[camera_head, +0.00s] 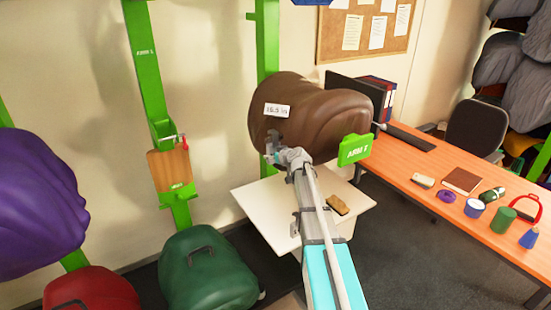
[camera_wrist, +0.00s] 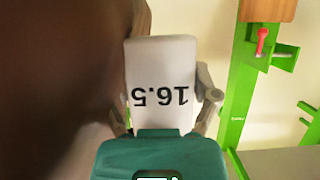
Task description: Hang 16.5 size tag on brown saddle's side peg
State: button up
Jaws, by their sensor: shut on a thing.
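The white size tag (camera_head: 277,110) reads 16.5 and shows in front of the saddle's left flank. In the wrist view the tag (camera_wrist: 160,75) stands between the two fingers with its number upside down. My gripper (camera_head: 272,146) is shut on the tag, close beside the saddle. I cannot make out the saddle's side peg; the tag and gripper may hide it. Whether the tag touches the saddle is unclear.
A white table (camera_head: 255,205) with a brush (camera_head: 338,204) stands below. A bare green arm with a red-tipped part (camera_head: 181,141) is at left. An orange desk (camera_head: 425,165) with several items is right.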

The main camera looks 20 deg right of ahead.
jog(key=shift+w, duration=0.3)
jog(key=shift+s+f+b, duration=0.1)
jog(key=shift+f+b, duration=0.55)
jog(key=shift+b, duration=0.05)
jog(key=o, duration=1)
jog(key=shift+r, duration=0.1)
